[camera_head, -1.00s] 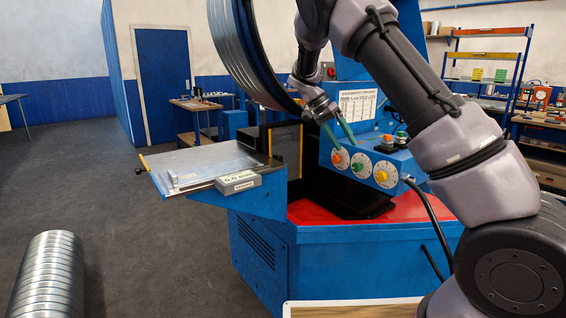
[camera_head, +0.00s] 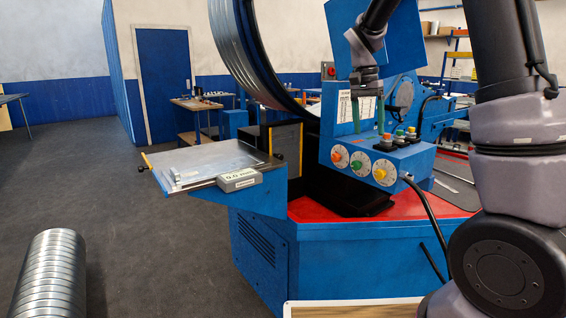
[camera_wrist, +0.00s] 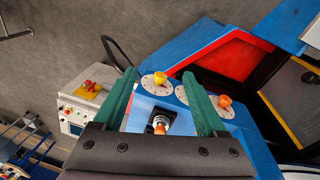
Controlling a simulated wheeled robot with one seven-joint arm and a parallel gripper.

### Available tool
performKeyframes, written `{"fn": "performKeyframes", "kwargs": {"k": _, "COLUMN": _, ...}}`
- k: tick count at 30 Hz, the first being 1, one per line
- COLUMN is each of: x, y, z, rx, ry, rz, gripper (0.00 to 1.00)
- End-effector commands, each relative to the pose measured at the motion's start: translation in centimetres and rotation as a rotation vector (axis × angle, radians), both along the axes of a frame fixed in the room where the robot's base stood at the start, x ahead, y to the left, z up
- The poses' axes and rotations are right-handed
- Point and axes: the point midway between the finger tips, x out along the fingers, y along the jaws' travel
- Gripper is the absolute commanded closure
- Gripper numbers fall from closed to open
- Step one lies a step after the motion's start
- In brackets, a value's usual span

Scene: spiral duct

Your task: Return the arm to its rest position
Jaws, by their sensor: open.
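My gripper (camera_head: 369,112) is open and empty, with its green fingers pointing down above the blue control box (camera_head: 400,160) of the duct machine. In the wrist view its two fingers (camera_wrist: 166,100) stand apart, with an orange-topped button (camera_wrist: 159,128) showing between them below. Dials with an orange knob (camera_head: 337,160), a green knob (camera_head: 358,167) and a yellow knob (camera_head: 379,174) are on the box front. My arm rises at the right and leaves the top of the head view.
A metal feed table (camera_head: 205,163) with a small readout box (camera_head: 238,179) sticks out at the left. A large metal ring (camera_head: 232,50) stands behind it. A ribbed duct (camera_head: 50,275) lies on the open floor. A grey cabinet with a red switch (camera_wrist: 88,87) shows in the wrist view.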

Motion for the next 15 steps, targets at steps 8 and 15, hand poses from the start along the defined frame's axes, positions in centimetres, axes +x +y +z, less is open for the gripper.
{"fn": "performKeyframes", "kwargs": {"k": 8, "x": -8.4, "y": -1.6, "z": 6.0, "rx": 0.234, "ry": -0.195, "rz": 0.132, "gripper": 0.26}}
{"fn": "performKeyframes", "kwargs": {"k": 15, "x": -16.0, "y": -1.5, "z": 9.0, "rx": 0.295, "ry": -0.412, "rz": 0.261, "gripper": 0.26}}
